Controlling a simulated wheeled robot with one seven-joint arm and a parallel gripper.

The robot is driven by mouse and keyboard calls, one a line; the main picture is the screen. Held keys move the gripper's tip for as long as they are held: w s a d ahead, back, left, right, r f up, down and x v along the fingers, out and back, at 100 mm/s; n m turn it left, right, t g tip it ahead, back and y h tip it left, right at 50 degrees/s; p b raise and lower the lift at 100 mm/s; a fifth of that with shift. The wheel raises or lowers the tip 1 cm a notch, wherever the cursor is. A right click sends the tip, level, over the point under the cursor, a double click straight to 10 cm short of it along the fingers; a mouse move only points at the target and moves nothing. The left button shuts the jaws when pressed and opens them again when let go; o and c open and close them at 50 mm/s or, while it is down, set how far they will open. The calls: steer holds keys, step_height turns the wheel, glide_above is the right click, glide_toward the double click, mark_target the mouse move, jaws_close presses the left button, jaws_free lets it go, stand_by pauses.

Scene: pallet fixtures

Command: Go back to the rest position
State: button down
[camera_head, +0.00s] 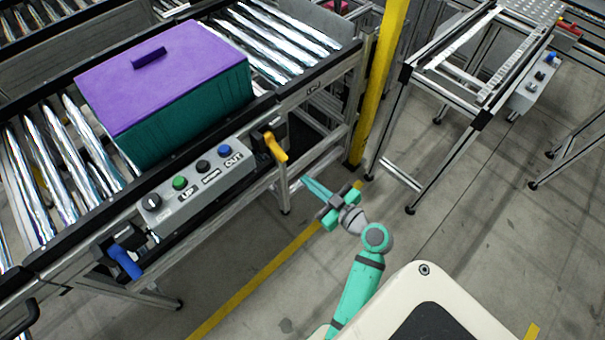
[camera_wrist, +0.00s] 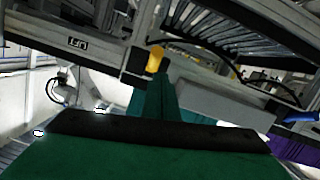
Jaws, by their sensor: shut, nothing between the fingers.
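My gripper (camera_head: 318,188) is in the head view, at the end of my teal arm, to the right of the roller conveyor and apart from it. Its teal fingers are together and hold nothing. They point up and left toward the yellow handle (camera_head: 275,147) on the conveyor's side. In the wrist view the closed fingers (camera_wrist: 158,92) rise at the middle, with the yellow handle (camera_wrist: 154,60) just beyond their tip.
A green box with a purple lid (camera_head: 155,75) sits on the rollers. A control panel (camera_head: 196,186) with buttons and a blue handle (camera_head: 125,262) are on the conveyor's side. A yellow post (camera_head: 378,85) stands close behind my gripper. Open floor (camera_head: 440,215) lies right.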

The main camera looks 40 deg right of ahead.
steer(key=shift+s, duration=0.2)
stand_by(0.5)
steer(key=s+a+f+m+g+h, duration=0.15)
steer(key=s+a+f, duration=0.3)
steer(key=a, duration=0.45)
steer(key=s+a+f+m+g+h, duration=0.1)
steer(key=s+a+f+m+g, duration=0.2)
steer(key=a+f, duration=0.45)
steer(key=s+a+r+n+t+y, duration=0.2)
steer(key=s+a+r+t, duration=0.2)
steer(key=s+a+r, duration=0.8)
steer(key=a+r, duration=0.3)
steer(key=r, duration=0.1)
steer(key=shift+s+a, duration=0.2)
steer(key=shift+a, duration=0.2)
steer(key=shift+w+d, duration=0.1)
steer(key=shift+w, duration=0.05)
